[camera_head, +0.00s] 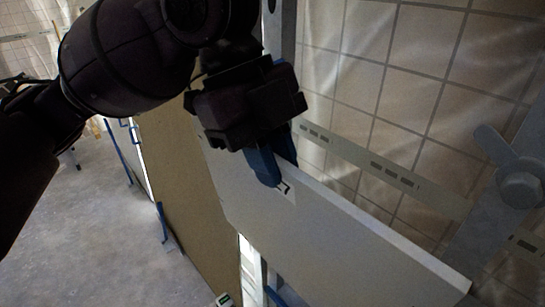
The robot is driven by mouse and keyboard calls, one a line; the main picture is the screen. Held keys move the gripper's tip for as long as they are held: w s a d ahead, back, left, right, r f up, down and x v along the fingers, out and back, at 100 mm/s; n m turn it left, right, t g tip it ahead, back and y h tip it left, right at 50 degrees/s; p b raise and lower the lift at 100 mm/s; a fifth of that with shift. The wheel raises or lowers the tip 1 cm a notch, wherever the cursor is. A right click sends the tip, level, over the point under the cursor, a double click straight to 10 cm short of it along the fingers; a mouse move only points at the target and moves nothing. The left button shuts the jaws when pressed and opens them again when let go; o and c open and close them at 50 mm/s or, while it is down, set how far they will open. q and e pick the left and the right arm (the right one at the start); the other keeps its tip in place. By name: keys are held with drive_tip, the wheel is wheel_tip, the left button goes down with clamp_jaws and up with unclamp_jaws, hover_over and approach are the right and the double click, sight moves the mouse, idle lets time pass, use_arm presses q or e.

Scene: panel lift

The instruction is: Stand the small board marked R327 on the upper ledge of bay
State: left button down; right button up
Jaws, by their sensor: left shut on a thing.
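A white board (335,245) hangs tilted in the middle of the head view, its top edge sloping down to the right. My left gripper (268,168) comes down from above and is shut on the board's top edge with its blue fingers. A label (286,188) on the board is partly hidden by a finger; only what looks like a 7 shows, so I cannot read the whole mark. A metal rail (390,172) with dark slots runs behind the board. I cannot tell whether it is the upper ledge or whether the board touches it. My right gripper is not in view.
A metal bracket with a large bolt (520,187) stands at the right. A metal upright (281,30) rises behind my gripper. A tan panel (180,170) stands left of the board, with blue supports (162,222) beside it. Grey floor (90,240) is open at the left.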

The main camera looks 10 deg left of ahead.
use_arm(q)
drive_tip(key=w+d+f, duration=0.1)
drive_tip(key=w+d, duration=0.6)
drive_tip(key=w, duration=0.3)
drive_tip(key=shift+d+f+b, duration=0.25)
drive_tip(key=shift+f+b, duration=0.05)
drive_tip(key=shift+f, duration=0.1)
idle(0.8)
drive_tip(key=shift+w+d+r+g+y+p, duration=0.15)
drive_tip(key=shift+w+d+g+y, duration=0.1)
drive_tip(key=shift+w+d, duration=0.4)
drive_tip(key=shift+w+d+g+y+p, duration=0.15)
drive_tip(key=shift+w+d+g, duration=0.15)
drive_tip(key=shift+w, duration=0.6)
idle(1.0)
drive_tip(key=shift+s+d+f, duration=0.1)
drive_tip(key=shift+f, duration=1.2)
idle(2.0)
